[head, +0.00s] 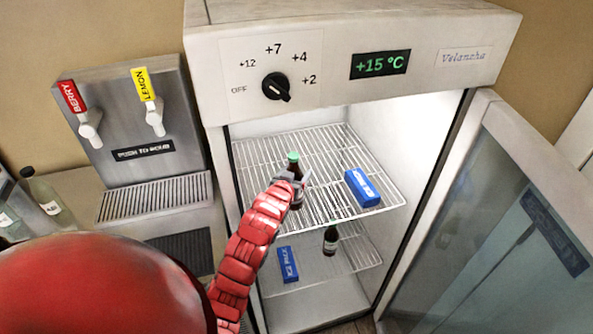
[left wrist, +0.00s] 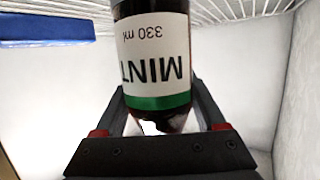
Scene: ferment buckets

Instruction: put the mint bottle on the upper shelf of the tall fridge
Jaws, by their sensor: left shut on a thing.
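The mint bottle (head: 293,163), dark with a green cap, is upright in my left gripper (head: 292,186), inside the tall fridge (head: 225,70). In the left wrist view, the fingers (left wrist: 165,125) are shut around the bottle (left wrist: 155,65), and its MINT label shows upside down. The bottle is over the wire upper shelf (head: 260,155), near its middle. I cannot tell if its base touches the wires. My right gripper is not in view.
A blue ice pack (head: 362,188) lies on the upper shelf, right of the bottle. The lower shelf (head: 350,258) holds another dark bottle (head: 331,240) and ice pack (head: 288,265). The fridge door (head: 520,190) stands open at right. A drink dispenser (head: 140,110) is at left.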

